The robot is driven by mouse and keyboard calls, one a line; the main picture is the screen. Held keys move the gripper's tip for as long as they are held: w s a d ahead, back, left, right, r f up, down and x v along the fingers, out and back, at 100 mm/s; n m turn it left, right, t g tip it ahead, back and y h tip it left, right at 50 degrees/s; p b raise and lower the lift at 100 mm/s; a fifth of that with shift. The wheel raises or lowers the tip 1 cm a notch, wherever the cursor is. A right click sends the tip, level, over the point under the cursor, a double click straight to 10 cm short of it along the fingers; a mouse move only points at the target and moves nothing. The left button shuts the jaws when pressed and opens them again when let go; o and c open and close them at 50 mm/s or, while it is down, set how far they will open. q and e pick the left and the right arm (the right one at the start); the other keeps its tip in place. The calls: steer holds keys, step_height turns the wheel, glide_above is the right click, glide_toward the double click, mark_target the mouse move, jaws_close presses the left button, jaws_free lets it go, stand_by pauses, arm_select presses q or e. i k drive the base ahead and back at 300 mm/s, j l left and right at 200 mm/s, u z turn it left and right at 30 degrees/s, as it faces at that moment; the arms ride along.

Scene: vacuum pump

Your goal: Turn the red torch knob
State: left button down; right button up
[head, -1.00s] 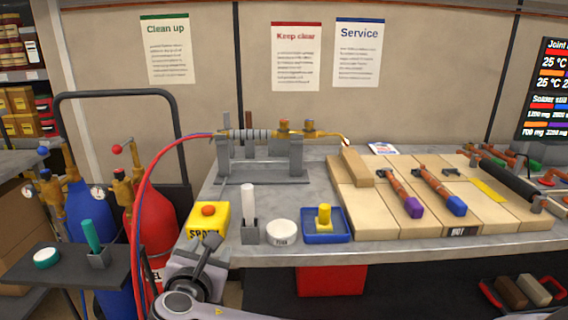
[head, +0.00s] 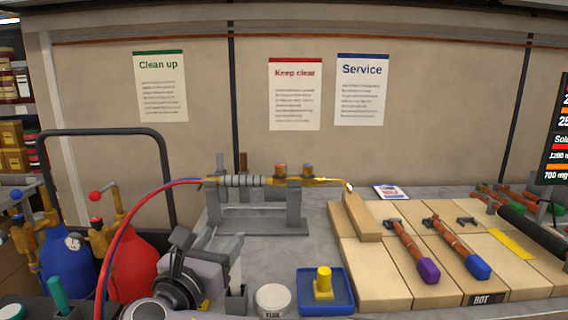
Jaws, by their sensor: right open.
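The torch (head: 250,181) lies across a grey stand (head: 260,226) on the bench, its brass tip bent down at the right. Two small knobs sit on top of it, a left knob (head: 280,170) and a right knob (head: 308,169); both are too small for me to be sure which is the red one. My right gripper (head: 226,246) comes in from the bottom, open and empty. In the picture its fingers are below the stand, apart from both knobs. My left gripper is out of view.
Red and blue hoses (head: 135,215) run from the torch's left end past the red cylinder (head: 135,264). A flux tin (head: 273,299), a blue tray (head: 326,308) and a pale block (head: 361,216) stand nearby.

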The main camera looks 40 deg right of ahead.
mark_target(279, 168)
steer(key=i+l, duration=0.15)
steer(key=l, duration=0.2)
steer(key=i+l, duration=0.35)
steer(key=l, duration=0.3)
steer(key=i+l, duration=0.2)
steer(key=l, duration=0.15)
